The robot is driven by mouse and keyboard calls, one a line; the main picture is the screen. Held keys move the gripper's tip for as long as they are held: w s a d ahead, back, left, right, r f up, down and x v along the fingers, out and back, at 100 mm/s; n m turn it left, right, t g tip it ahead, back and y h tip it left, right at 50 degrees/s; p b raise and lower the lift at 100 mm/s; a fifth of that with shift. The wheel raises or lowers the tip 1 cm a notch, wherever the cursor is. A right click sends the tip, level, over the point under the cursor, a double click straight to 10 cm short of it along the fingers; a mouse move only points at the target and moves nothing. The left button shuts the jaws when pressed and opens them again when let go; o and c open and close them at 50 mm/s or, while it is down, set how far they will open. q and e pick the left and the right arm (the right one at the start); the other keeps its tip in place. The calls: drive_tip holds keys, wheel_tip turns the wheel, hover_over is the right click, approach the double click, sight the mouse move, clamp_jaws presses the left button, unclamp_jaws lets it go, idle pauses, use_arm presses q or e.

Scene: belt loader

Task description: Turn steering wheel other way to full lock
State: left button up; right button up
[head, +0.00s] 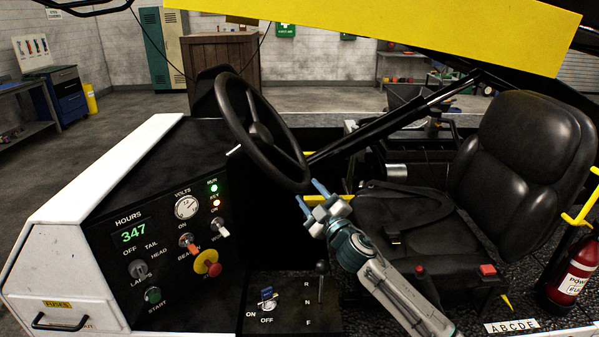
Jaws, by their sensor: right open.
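The black steering wheel (262,133) stands tilted above the dashboard, left of the seat, with its hub and spokes facing right. My right gripper (311,196) is at the lower right part of the rim, its blue fingers apart and pointing up and left. The fingertips are close to the bottom of the rim; I cannot tell whether they touch it. My right arm comes up from the bottom of the view. My left gripper is not in view.
The control panel (165,235) with knobs and lit lamps is left of the gripper. A gear lever (321,282) stands below it. The black seat (525,150) is at the right, with a red extinguisher (571,272) beside it. A yellow beam (400,28) crosses overhead.

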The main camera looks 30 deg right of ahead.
sight(307, 188)
drive_tip(key=p+x, duration=0.1)
drive_tip(key=x, duration=0.1)
drive_tip(key=p+x, duration=0.1)
drive_tip(key=x, duration=0.1)
drive_tip(key=shift+s+r+p, duration=0.15)
drive_tip(key=shift+r+p, duration=0.1)
drive_tip(key=shift+p, duration=0.05)
drive_tip(key=shift+w+p, duration=0.45)
drive_tip(key=shift+w, duration=0.45)
drive_tip(key=shift+c, duration=0.5)
